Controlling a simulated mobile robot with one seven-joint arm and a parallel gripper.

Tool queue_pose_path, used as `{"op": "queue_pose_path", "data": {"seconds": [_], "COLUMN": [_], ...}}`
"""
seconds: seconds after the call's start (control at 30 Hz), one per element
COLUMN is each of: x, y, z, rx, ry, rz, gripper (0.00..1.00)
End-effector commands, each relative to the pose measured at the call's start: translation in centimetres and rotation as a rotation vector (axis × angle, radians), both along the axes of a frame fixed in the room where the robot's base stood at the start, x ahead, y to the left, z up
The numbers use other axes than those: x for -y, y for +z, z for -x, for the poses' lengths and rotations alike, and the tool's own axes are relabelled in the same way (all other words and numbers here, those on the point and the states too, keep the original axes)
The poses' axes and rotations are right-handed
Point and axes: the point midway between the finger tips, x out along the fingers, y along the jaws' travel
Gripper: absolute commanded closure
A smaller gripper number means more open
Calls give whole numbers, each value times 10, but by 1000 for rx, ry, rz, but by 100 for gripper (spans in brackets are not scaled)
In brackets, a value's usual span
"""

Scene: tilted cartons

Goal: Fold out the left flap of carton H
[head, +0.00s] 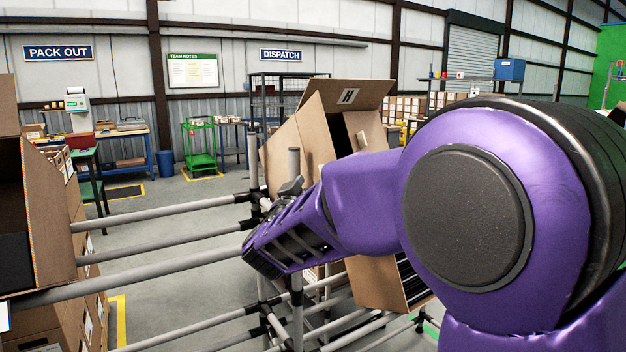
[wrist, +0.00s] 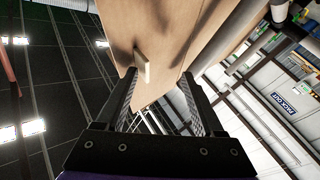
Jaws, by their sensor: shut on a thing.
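Carton H (head: 348,96), a tilted brown box with an "H" label on its raised top flap, stands on the pipe rack in the middle of the head view. Its left flap (head: 289,145) is a tan panel on the carton's left side. My gripper (wrist: 160,78) is shut on this flap, which runs between the fingers in the wrist view (wrist: 155,45). A small pale tab (wrist: 143,68) stands out from the panel near the fingertips.
A rack of grey pipes (head: 165,250) crosses the left and lower middle. Another open carton (head: 45,215) stands at the left edge. Another brown carton part (head: 377,285) shows below my arm. Open floor lies behind the rack, around a green cart (head: 200,145).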

Motion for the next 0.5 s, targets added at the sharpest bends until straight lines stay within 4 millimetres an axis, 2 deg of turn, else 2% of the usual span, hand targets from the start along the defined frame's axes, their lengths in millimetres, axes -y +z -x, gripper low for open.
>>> {"op": "queue_pose_path", "data": {"seconds": [0.03, 0.33, 0.5], "x": [-7, -7, -10], "y": [-3, -4, -8], "z": [-1, 2, 21], "rx": [-8, -10, -12], "ry": [18, 17, 17], "rz": [4, 4, 4], "gripper": [62, 62, 62]}}
